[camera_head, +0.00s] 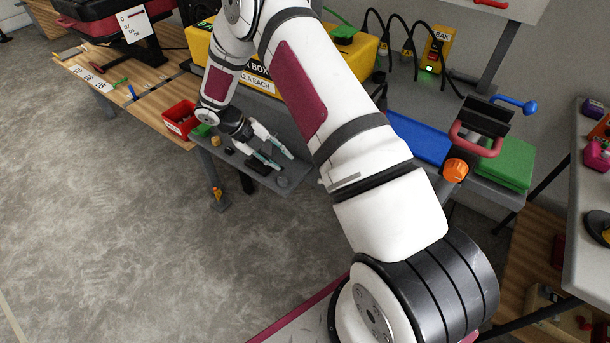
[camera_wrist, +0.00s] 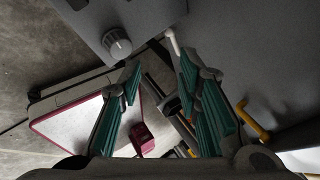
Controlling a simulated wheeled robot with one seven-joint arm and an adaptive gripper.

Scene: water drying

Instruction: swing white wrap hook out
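A small white hook (camera_wrist: 172,41), which looks like the wrap hook, sticks out from the edge of a grey panel in the wrist view. It is just beyond my fingertips, nearer the right finger. I cannot tell whether it touches that finger. My gripper (camera_wrist: 158,72) has its teal-padded fingers apart with nothing held between them. In the head view my gripper (camera_head: 277,157) is low over the grey shelf (camera_head: 225,158) at the front of the bench. I cannot make out the white hook in the head view.
A grey knob (camera_wrist: 117,43) sits left of the white hook, and a yellow hook (camera_wrist: 252,120) is to the right. In the head view a red bin (camera_head: 180,119) stands left of my gripper, and a yellow box (camera_head: 260,65) is behind. Open floor (camera_head: 100,220) lies at front left.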

